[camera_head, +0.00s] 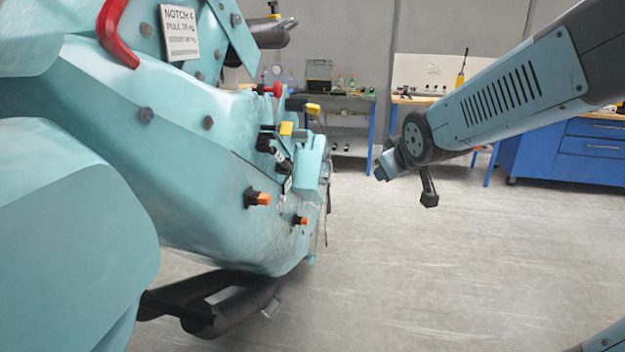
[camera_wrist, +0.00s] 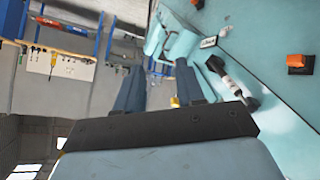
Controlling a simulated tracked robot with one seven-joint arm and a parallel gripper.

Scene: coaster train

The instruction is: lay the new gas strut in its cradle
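My gripper (camera_head: 383,171) is in the air right of the teal coaster car in the head view, apart from it. In the wrist view its two fingers (camera_wrist: 160,85) stand apart with nothing between them. A black strut-like part with a pale rod (camera_wrist: 232,82) lies along the teal body, right of the fingers in the wrist view. In the head view, black parts (camera_head: 276,150) sit on the car's side near yellow blocks. I cannot tell which part is the new gas strut. I cannot make out the cradle for certain.
Orange-and-black knobs (camera_head: 258,199) stick out of the car (camera_head: 190,130). Dark tubes (camera_head: 235,305) extend under it. A workbench (camera_head: 335,100) and blue drawers (camera_head: 570,155) stand behind. The grey floor (camera_head: 430,280) right of the car is clear.

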